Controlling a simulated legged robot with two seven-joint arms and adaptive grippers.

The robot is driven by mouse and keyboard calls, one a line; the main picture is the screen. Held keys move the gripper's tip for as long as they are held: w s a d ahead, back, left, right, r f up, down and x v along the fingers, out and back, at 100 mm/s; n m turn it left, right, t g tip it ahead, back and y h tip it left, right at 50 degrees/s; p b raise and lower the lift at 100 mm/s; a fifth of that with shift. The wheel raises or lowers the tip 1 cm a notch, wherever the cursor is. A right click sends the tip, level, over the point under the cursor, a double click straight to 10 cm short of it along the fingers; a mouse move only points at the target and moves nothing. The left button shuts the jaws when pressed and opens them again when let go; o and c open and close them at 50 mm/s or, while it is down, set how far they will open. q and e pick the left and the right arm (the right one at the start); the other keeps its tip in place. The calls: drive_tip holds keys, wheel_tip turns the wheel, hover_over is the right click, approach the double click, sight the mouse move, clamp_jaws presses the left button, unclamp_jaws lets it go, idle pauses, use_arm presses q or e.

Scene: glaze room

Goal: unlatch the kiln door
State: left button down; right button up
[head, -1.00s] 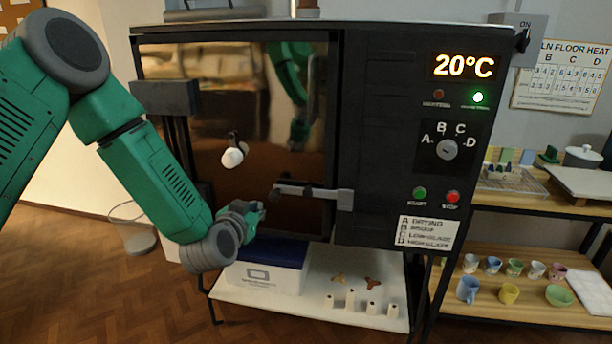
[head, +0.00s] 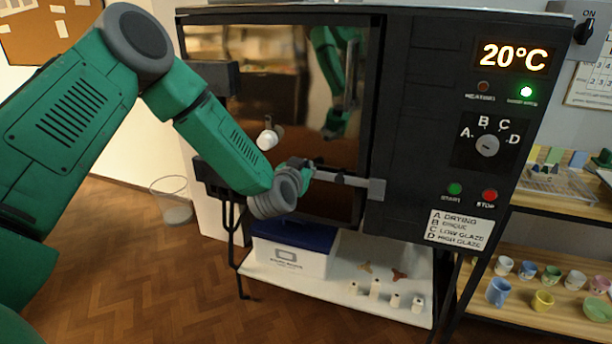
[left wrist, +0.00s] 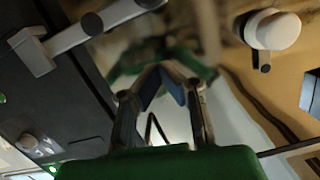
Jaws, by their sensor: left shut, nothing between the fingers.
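The kiln (head: 420,100) has a dark reflective door (head: 290,95). The latch is a grey bar (head: 343,179) lying across the door's right edge to a bracket (head: 376,189) on the control side. In the left wrist view the latch bar (left wrist: 100,25) runs along the upper left. My left gripper (head: 311,166) is at the bar's left end in the head view; whether it touches is unclear. In the wrist view its fingers (left wrist: 165,75) meet at the tips with nothing between them, below and right of the bar. My right gripper is out of view.
A white knob (head: 267,139) sticks out of the door, also seen in the left wrist view (left wrist: 278,31). A white shelf (head: 340,285) below holds a box (head: 288,258) and small cones. A shelf with cups (head: 550,300) stands right.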

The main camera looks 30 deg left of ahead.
use_arm(q)
drive_tip(key=w+d+f+n+t+h+b, duration=0.1)
drive_tip(key=w+f+n+b, duration=0.1)
drive_tip(key=f+n+b, duration=0.5)
drive_tip(key=w+d+f+n+t+h+b, duration=0.1)
drive_tip(key=f+n+b, duration=0.5)
drive_tip(key=b, duration=0.6)
wheel_tip(320, 180, down, 3)
drive_tip(key=shift+w+d+r+n+h+b, duration=0.1)
drive_tip(key=shift+w+d+n+h+b, duration=0.2)
drive_tip(key=shift+w+n+h+b, duration=0.15)
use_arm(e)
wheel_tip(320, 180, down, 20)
